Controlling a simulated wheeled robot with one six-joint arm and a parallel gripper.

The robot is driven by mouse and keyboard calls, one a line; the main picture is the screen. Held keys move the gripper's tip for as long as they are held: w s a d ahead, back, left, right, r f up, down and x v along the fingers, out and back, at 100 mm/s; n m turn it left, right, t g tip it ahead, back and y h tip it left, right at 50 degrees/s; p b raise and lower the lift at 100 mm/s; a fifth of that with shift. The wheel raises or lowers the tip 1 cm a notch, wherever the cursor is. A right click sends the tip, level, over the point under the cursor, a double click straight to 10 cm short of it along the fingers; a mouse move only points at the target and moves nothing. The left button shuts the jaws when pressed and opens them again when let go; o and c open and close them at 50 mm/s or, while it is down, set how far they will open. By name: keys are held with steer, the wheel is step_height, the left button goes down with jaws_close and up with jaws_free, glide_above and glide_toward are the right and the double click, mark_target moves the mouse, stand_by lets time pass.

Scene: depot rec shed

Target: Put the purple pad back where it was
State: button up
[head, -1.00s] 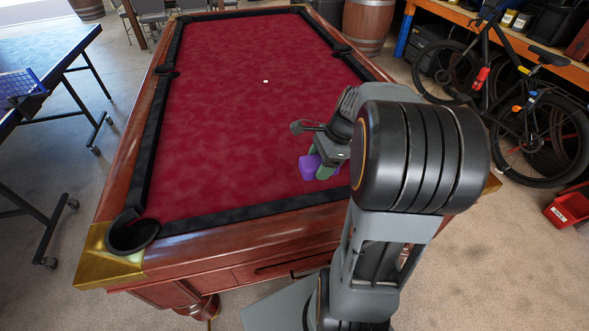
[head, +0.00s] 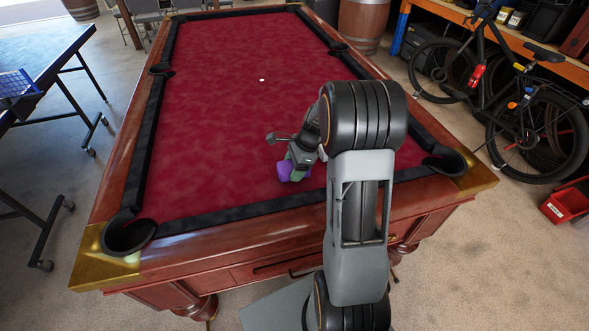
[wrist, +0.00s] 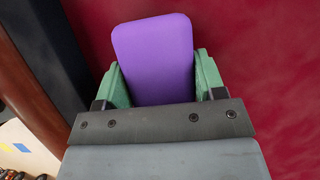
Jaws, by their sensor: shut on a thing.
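The purple pad (head: 285,171) is a small rounded block. My gripper (head: 296,168) is shut on it, over the near part of the red pool table cloth (head: 220,120). In the wrist view the purple pad (wrist: 155,55) sits between the two green fingers (wrist: 160,88), with its far end sticking out past them. I cannot tell whether the pad touches the cloth. Part of the pad is hidden by the fingers.
A small white ball (head: 262,80) lies on the cloth. Black cushions (head: 250,215) and corner pockets (head: 128,234) edge the table. A blue table (head: 45,55) stands left; a bicycle (head: 500,95) and red bin (head: 567,205) stand right. Most of the cloth is clear.

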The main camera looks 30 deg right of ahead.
steer(key=shift+f, duration=0.45)
steer(key=shift+f, duration=0.1)
steer(key=o, duration=0.9)
